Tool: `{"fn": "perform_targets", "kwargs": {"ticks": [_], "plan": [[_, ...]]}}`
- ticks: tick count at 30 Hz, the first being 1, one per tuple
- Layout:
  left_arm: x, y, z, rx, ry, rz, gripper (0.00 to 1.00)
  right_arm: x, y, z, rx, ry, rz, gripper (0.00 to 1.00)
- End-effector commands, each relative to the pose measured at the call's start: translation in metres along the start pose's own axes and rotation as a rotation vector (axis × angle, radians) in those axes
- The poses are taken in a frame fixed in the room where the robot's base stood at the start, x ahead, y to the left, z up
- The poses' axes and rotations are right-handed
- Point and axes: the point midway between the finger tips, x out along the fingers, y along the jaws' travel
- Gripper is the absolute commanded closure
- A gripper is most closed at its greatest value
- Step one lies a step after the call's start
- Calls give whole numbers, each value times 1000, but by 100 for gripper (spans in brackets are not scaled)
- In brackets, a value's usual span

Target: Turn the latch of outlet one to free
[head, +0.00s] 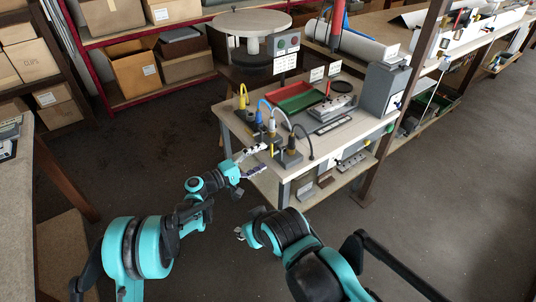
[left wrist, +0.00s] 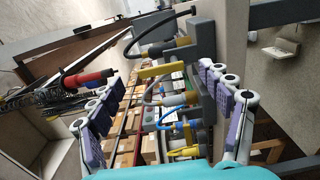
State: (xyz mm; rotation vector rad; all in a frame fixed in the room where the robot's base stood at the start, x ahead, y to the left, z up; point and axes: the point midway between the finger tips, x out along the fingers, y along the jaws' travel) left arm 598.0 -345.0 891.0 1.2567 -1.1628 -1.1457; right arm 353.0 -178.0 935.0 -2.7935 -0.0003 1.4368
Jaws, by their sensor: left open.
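A row of dark outlets with corded plugs stands along the left edge of the bench; I cannot read which is outlet one. A yellow bar (left wrist: 155,71), perhaps a latch, shows beside this plug in the left wrist view. My left gripper (head: 254,161) is open and empty, just left of the nearest outlet. In the left wrist view its fingers stand apart (left wrist: 160,78) with the outlets between and beyond them. My right gripper (head: 240,234) shows only partly, low before the bench; its opening is unclear.
On the bench are a red and green tray (head: 297,97), a grey fixture (head: 331,108) and a grey box (head: 384,90). A sign post with a button box (head: 287,42) stands behind. A steel post (head: 400,110) rises at the right. Floor left of the bench is clear.

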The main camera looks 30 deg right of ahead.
Motion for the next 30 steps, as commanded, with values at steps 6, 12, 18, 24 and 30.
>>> {"fn": "perform_targets", "kwargs": {"ticks": [6, 12, 18, 24, 30], "plan": [[-50, 0, -1, 0, 4, 0, 22, 0, 0, 0, 0, 0, 0, 60], [-76, 0, -1, 1, 2, 0, 22, 0, 0, 0, 0, 0, 0, 60], [-82, 0, 0, 1, 0, 0, 22, 0, 0, 0, 0, 0, 0, 60], [-82, 0, 0, 1, 0, 0, 22, 0, 0, 0, 0, 0, 0, 60], [-82, 0, 0, 1, 1, -2, 22, 0, 0, 0, 0, 0, 0, 60]]}}
